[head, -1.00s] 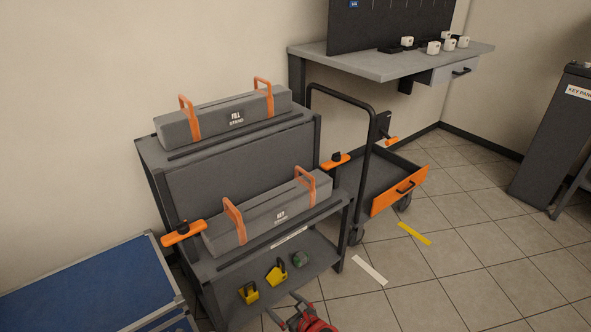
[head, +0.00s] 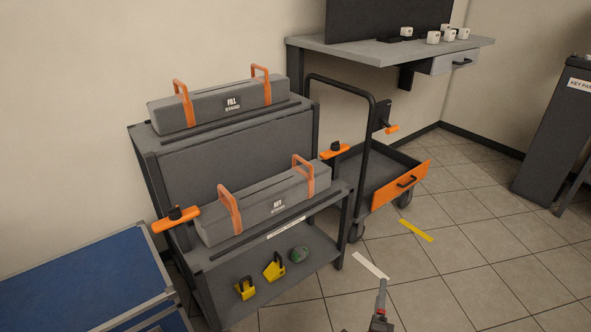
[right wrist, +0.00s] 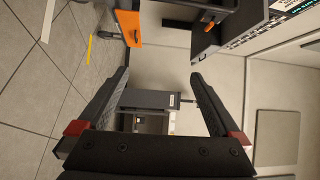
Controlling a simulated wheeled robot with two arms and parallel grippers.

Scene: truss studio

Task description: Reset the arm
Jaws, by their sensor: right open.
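My right gripper (head: 382,288) shows at the bottom edge of the head view, over the tiled floor in front of the grey shelf rack. In the right wrist view, its two dark fingers (right wrist: 160,76) are spread wide apart with nothing between them. My left gripper is in neither view.
The grey rack (head: 230,160) holds two grey cases with orange handles, with yellow items on its lower shelf. A cart with an orange drawer (head: 400,188) stands right of it, below a workbench (head: 390,50). A blue-topped case (head: 85,280) is at left.

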